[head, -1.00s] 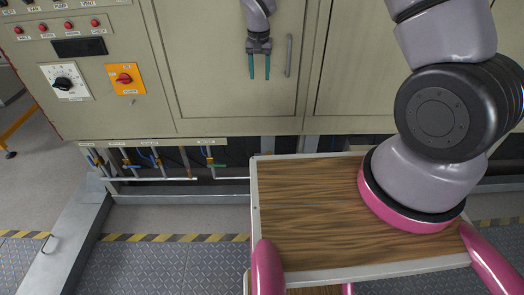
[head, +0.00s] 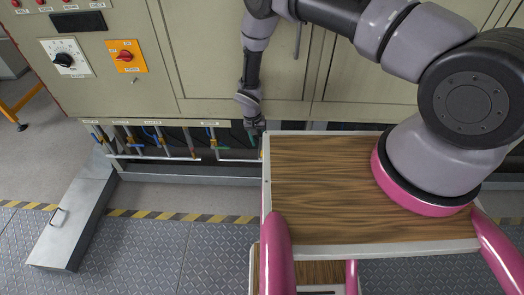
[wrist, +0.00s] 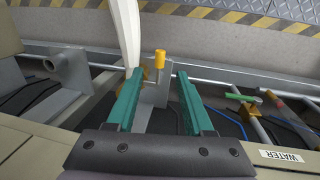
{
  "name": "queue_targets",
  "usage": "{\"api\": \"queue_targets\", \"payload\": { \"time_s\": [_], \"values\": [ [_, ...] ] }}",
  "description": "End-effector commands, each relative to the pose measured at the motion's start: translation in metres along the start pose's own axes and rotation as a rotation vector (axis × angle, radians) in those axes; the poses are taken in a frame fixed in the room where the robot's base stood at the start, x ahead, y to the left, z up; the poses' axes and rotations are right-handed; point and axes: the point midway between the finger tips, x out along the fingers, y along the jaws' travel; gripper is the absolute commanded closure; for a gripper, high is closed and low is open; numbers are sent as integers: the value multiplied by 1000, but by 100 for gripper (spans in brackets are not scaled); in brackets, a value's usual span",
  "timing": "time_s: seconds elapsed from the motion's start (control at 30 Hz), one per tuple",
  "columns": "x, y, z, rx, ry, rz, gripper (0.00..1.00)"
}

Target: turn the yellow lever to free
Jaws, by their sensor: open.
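The yellow lever (wrist: 160,60) shows in the wrist view as a short yellow handle standing on end in front of a grey bracket (wrist: 155,95). It lies just beyond my fingertips, in line with the gap between them. My gripper (wrist: 160,74) is open and empty, with one green finger on each side of that line. I see no contact with the lever. In the head view my gripper (head: 256,134) points down beside the cabinet's lower edge, close to my wooden top. I cannot make out the yellow lever there.
A green-handled valve (wrist: 240,97) and a WATER label (wrist: 281,156) are to the right in the wrist view. More valves and pipes (head: 150,145) run under the cabinet (head: 215,60). My top's pale edge is close to the left finger. A metal box (head: 72,215) lies on the floor.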

Motion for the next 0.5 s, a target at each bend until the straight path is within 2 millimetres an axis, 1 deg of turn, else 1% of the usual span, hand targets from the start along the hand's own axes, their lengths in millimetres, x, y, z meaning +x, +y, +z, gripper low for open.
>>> {"api": "queue_targets", "payload": {
  "time_s": [0.03,0.2,0.3,0.4,0.5],
  "values": [
    [12,1,1,0,-2,1,48],
    [42,1,0,0,-1,0,48],
    [55,1,0,0,0,0,48],
    [63,1,0,1,0,0,48],
    [67,0,-1,1,1,-1,48]
  ]
}}
